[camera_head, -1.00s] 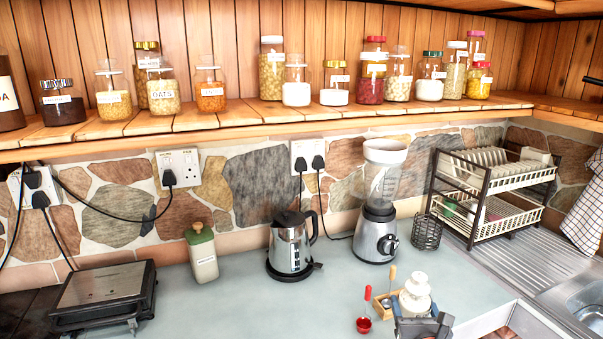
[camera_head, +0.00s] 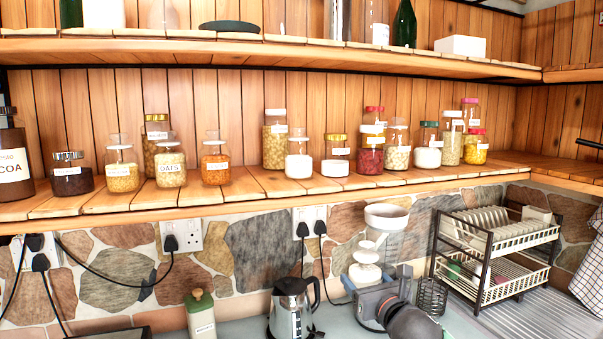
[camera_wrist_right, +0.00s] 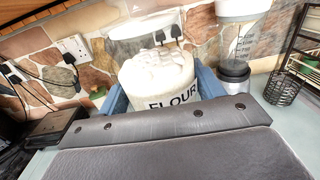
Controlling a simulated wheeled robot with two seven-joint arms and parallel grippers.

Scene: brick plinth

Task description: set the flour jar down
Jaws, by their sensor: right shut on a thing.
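The label's lower part and the jar's base are hidden by the gripper body. My left gripper is in neither view.
A wooden shelf (camera_head: 280,190) carries a row of labelled jars, with free boards along its front. A kettle (camera_head: 291,308) and a green-lidded container (camera_head: 200,315) stand on the worktop. The blender (camera_head: 386,217) is partly hidden behind the jar. A dish rack (camera_head: 495,250) stands at right.

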